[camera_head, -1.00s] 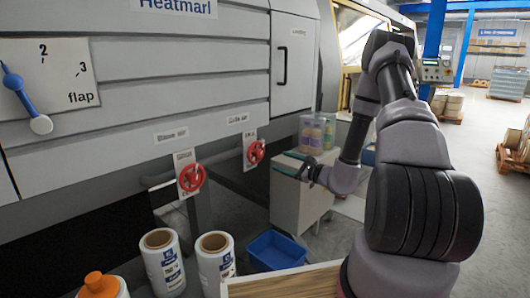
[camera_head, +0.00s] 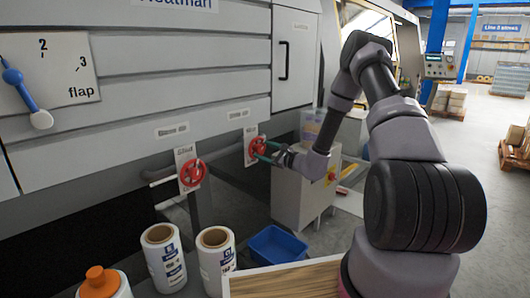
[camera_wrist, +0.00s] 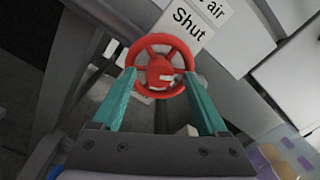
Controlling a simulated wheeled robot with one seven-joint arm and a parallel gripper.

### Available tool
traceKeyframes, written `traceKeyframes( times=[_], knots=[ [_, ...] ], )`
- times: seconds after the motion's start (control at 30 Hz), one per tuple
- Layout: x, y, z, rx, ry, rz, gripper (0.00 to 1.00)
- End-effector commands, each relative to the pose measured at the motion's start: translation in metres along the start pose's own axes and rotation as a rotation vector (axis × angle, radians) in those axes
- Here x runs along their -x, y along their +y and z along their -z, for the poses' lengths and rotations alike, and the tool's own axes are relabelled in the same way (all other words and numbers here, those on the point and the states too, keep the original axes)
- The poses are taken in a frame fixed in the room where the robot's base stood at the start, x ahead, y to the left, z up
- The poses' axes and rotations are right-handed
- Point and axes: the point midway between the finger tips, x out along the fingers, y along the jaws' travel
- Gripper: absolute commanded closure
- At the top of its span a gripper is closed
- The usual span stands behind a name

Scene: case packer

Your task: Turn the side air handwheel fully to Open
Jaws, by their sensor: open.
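The side air handwheel (camera_head: 254,150) is the right one of two red wheels on the machine front. In the wrist view the red wheel (camera_wrist: 161,66) has spokes, a round hub and a small pale mark right of the hub. A white label (camera_wrist: 188,22) beside it reads "air" and "Shut". My gripper (camera_head: 265,149) is at this wheel, its green fingers pointing at it. In the wrist view my gripper (camera_wrist: 160,77) is open, one finger at each side of the rim. I cannot tell whether the fingertips touch it.
A second red handwheel (camera_head: 192,173) sits to the left on its own plate. A grey cabinet (camera_head: 301,190) stands close by, right of and below my gripper. A blue bin (camera_head: 277,247) is on the floor. Two white rolls, one of them here (camera_head: 163,258), stand in front.

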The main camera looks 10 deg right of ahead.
Motion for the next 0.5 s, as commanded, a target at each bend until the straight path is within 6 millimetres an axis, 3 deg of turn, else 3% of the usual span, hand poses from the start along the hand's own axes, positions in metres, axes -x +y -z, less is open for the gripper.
traceKeyframes(
  times=[0.13,0.3,0.33,0.5],
  knots=[
    [0.0002,0.0001,0.0000,0.000,0.000,0.000,0.28],
    [0.0004,0.0001,0.0000,0.000,0.000,0.000,0.93],
    [0.0004,0.0001,0.0000,0.000,0.000,0.000,1.00],
    [0.0005,0.0001,0.0000,-0.005,0.000,0.000,1.00]
  ],
)
